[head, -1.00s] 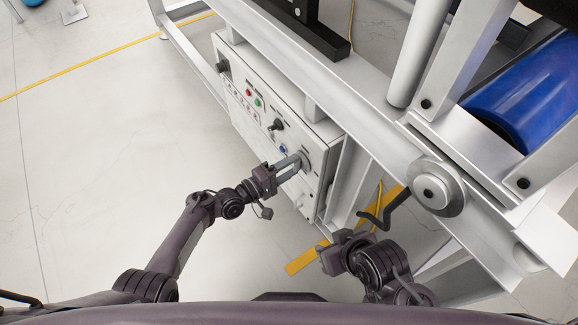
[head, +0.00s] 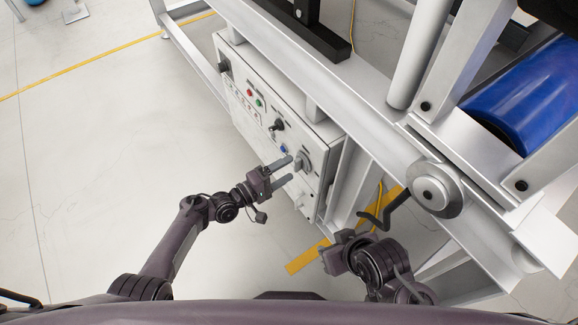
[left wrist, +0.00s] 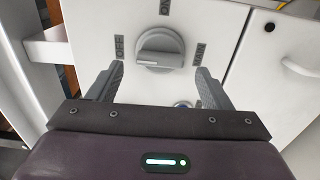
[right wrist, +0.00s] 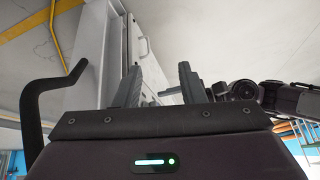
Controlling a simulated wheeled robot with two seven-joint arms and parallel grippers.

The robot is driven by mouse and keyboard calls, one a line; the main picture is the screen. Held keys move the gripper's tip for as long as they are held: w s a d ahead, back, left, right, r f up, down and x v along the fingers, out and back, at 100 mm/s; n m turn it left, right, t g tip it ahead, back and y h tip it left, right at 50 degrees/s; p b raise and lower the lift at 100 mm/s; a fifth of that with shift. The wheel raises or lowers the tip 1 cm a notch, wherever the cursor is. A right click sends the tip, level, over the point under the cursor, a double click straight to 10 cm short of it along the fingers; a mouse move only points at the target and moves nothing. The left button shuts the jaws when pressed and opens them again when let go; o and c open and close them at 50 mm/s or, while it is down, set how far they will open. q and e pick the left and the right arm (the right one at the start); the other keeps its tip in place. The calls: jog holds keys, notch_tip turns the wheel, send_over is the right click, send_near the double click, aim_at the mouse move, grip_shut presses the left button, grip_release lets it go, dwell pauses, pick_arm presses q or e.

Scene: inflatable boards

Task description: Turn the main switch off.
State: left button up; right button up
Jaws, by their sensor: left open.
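The main switch is a grey rotary knob (head: 303,161) on the front of a white control box (head: 318,200). In the left wrist view the knob (left wrist: 160,50) has its grip bar lying across the picture, in line with the OFF label on its left and MAIN on its right. The ON label is above it.
The box also carries a black selector (head: 277,125), a blue button (head: 284,149), and red and green buttons. A metal conveyor frame (head: 380,125) with a blue roller (head: 525,95) stands above and right. A black crank handle (head: 375,221) is near my right gripper. Floor at left is clear.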

pick_arm(q)
jog(key=p+v, duration=0.1)
jog(key=v, duration=0.5)
jog(key=shift+d, duration=0.1)
pick_arm(e)
jog(key=shift+s+d+g+h, duration=0.25)
jog(key=shift+d+g+h, duration=0.25)
jog(key=shift+d, duration=0.5)
